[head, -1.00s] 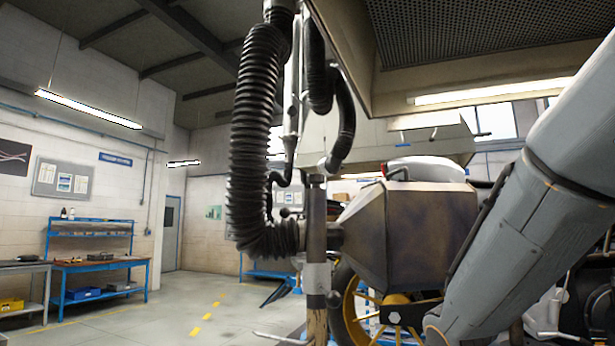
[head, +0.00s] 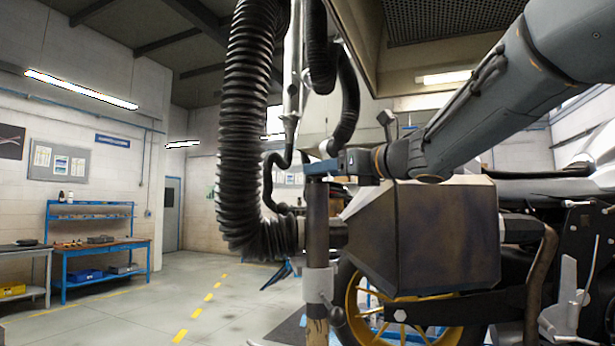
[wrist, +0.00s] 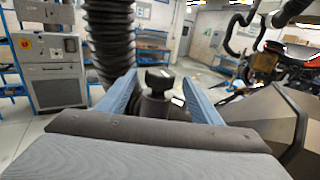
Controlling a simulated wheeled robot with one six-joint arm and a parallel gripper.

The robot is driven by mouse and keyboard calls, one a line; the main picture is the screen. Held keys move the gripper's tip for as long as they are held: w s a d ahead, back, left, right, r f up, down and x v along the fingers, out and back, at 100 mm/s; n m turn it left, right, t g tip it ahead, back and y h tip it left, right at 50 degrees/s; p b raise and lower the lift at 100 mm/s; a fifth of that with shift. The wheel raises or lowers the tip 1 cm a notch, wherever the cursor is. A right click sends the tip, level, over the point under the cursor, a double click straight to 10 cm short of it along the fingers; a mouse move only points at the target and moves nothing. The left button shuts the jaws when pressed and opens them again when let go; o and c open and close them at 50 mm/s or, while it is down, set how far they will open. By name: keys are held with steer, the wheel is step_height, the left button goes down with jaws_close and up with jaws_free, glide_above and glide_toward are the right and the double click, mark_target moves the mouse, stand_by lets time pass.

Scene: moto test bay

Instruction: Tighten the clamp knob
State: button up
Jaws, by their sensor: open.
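The clamp knob (wrist: 158,79) is a dark, short knob on top of an upright post, seen in the wrist view. My gripper (wrist: 159,82) is open, with one blue finger on each side of the knob and a visible gap to it. In the head view my gripper (head: 320,168) reaches in from the right at the top of the metal post (head: 317,232). The fingers hide the knob there.
A thick black corrugated hose (head: 248,130) hangs just left of the post. A brown metal box (head: 420,235) sits right of it, below my arm. A motorcycle's yellow wheel (head: 352,310) is behind. The floor on the left is open.

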steer(key=p+x, duration=0.2)
steer(key=x, duration=0.5)
steer(key=shift+w+a+p, duration=0.15)
steer(key=shift+w+p, duration=0.15)
steer(key=shift+p, duration=0.05)
steer(key=shift+f, duration=0.1)
steer(key=c, duration=1.1)
